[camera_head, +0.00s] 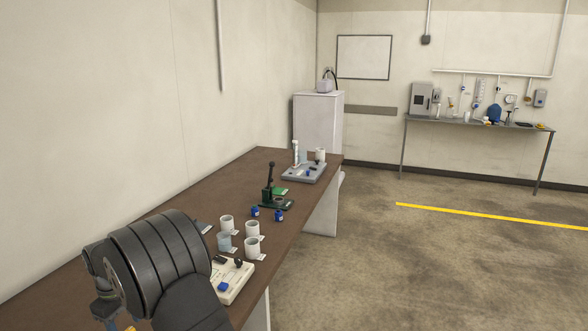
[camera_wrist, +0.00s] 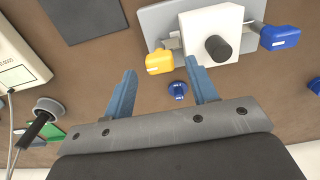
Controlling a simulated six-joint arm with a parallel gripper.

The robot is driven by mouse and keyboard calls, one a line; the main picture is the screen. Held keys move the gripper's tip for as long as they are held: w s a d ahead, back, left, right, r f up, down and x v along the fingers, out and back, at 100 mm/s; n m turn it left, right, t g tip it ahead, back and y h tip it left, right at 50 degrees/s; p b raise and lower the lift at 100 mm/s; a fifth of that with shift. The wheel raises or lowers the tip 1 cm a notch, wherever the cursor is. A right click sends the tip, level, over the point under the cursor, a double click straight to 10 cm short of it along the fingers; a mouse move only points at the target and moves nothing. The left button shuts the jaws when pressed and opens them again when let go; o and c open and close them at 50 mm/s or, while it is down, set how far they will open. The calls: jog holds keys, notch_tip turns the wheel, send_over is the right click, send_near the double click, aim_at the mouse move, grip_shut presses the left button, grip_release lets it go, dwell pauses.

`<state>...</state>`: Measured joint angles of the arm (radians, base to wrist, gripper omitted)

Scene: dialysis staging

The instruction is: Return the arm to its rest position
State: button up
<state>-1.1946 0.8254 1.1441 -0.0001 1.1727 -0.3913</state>
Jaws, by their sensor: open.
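In the wrist view my gripper (camera_wrist: 161,65) has its two blue fingers spread wide, with nothing held between them. Beyond the fingertips, a white block (camera_wrist: 232,18) with a black knob sits on a grey plate (camera_wrist: 163,20). A yellow piece (camera_wrist: 160,62) and a blue piece (camera_wrist: 280,38) are at its two sides. A small blue part (camera_wrist: 178,91) shows between the fingers, apart from both. In the head view my dark arm fills the lower left, and the gripper's fingers cannot be made out there.
The brown table (camera_head: 190,200) runs along the left wall. White cups (camera_head: 252,247), a beige device (camera_head: 234,280), small blue parts (camera_head: 279,216), a green-based lever press (camera_head: 268,190) and a grey tray (camera_head: 303,174) stand on it. The floor to the right is open.

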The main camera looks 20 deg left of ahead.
jog(key=shift+f, duration=0.85)
